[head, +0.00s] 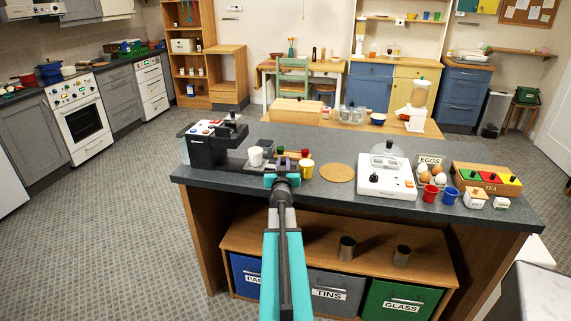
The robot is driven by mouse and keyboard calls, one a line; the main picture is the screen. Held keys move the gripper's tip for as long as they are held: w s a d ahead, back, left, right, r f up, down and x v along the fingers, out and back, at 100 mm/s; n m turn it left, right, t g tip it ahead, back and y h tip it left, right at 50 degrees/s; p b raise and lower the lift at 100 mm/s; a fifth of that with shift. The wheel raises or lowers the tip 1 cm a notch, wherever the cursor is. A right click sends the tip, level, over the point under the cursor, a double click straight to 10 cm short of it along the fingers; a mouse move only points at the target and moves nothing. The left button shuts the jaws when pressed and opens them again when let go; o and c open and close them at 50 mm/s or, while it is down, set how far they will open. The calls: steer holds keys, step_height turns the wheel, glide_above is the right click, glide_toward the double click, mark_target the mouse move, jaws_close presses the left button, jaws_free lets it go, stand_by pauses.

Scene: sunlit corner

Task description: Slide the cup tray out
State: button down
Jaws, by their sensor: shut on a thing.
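The black coffee machine (207,146) stands at the left end of the dark island counter. The cup tray (236,164) is a low dark slab reaching right from the machine's foot towards my gripper. A white cup (256,156) stands upright on or just behind the tray; I cannot tell which. My gripper (282,171) is at the right end of the tray, shut on it. The exact grip is hidden behind my wrist and arm.
A yellow cup (306,168) and a small red cup (305,153) stand close right of my gripper. A round cork mat (337,172) lies further right, then a white appliance (387,178). The counter's front edge (340,196) runs beneath my arm.

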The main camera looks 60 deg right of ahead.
steer(key=shift+s, duration=0.1)
steer(key=c, duration=1.7)
jaws_free()
steer(key=shift+s, duration=0.15)
steer(key=shift+o, duration=0.2)
steer(key=shift+b+v, duration=0.6)
steer(key=shift+v, duration=3.4)
steer(key=shift+a+r+p, duration=0.15)
steer(key=shift+a+p, duration=0.05)
steer(key=shift+p, duration=0.75)
steer(key=p, duration=0.4)
steer(key=shift+s+a, duration=0.35)
steer(key=shift+a, duration=0.05)
